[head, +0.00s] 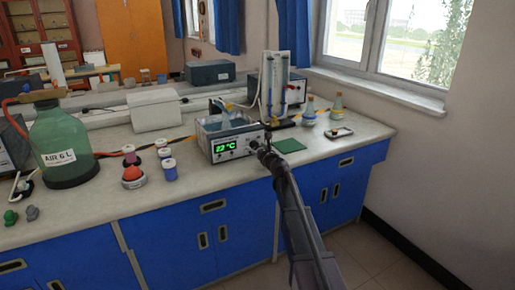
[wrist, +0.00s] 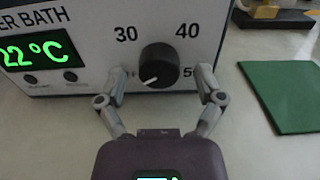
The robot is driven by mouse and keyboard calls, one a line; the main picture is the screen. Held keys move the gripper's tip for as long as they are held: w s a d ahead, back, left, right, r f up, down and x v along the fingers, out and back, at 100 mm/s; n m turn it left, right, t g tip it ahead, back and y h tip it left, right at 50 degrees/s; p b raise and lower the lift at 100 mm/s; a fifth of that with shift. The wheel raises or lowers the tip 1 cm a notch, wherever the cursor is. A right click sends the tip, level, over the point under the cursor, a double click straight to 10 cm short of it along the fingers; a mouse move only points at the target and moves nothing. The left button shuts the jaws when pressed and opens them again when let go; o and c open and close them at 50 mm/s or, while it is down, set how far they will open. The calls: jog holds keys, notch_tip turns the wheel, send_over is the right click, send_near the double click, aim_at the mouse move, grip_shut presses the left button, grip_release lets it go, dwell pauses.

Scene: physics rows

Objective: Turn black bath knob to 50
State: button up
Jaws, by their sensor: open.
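The black bath knob (wrist: 158,65) is on the front panel of the white water bath (head: 204,139). Its white pointer mark points to the lower left. The panel shows 30 at upper left, 40 at upper right and a partly covered 50 at lower right. The green display (wrist: 35,52) reads 22 °C in the wrist view. My gripper (wrist: 160,78) is open, with one finger on each side of the knob and visible gaps between. The right finger is near the 50. In the head view my gripper (head: 261,147) is at the panel's right end and largely covers the knob.
A green mat (head: 289,146) lies on the bench to the right of the bath. Glass flasks (head: 309,112) and a small tray (head: 339,133) stand farther right. Left are small jars (head: 168,169), a red-topped item (head: 133,177) and a large green bottle (head: 65,147).

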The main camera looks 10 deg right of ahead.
jog(key=c, duration=1.1)
jog(key=shift+d, duration=0.1)
jog(key=shift+c, duration=0.2)
